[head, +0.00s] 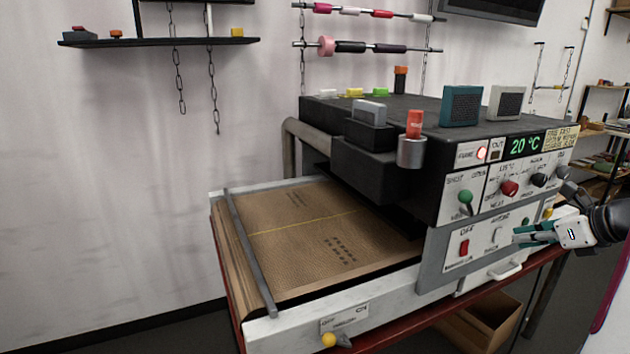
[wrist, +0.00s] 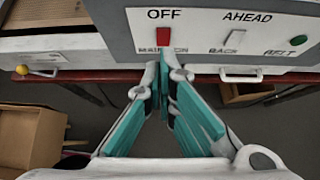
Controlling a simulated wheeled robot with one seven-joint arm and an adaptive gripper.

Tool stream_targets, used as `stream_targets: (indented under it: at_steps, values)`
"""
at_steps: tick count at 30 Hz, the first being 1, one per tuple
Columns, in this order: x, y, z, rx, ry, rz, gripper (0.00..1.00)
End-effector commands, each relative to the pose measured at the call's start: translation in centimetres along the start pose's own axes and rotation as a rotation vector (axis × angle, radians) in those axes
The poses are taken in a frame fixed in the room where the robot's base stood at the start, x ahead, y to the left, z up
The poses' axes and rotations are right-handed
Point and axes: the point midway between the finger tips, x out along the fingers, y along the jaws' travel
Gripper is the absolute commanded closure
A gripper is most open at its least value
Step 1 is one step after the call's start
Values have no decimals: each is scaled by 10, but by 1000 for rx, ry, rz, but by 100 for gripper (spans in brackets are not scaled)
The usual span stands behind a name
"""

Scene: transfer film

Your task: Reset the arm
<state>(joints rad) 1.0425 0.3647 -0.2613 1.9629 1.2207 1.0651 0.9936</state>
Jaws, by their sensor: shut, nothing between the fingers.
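My gripper (head: 522,236) is at the right of the head view, in front of the machine's lower control panel. In the wrist view its teal-padded fingers (wrist: 168,82) are together at the tips, with nothing between them. The tips are below the red main switch (wrist: 163,35), which sits under the word OFF. I cannot tell whether they touch the panel. The same red switch shows in the head view (head: 464,248), left of the gripper. My arm comes in from the right edge.
The machine has a belt bed (head: 330,235) at the left and a control panel with a green knob (head: 465,197), a red knob (head: 509,188) and a 20 °C display (head: 525,145). A white drawer handle (head: 506,271) juts out below. A cardboard box (head: 490,318) stands underneath.

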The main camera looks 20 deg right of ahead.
Motion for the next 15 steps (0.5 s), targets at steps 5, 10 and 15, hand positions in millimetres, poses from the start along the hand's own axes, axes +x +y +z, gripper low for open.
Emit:
stream_targets:
  at_steps: [5,10,15]
  values:
    - [5,25,16,-96,14,44,100]
    - [12,116,56,-448,58,196,100]
    - [2,230,76,-952,97,387,100]
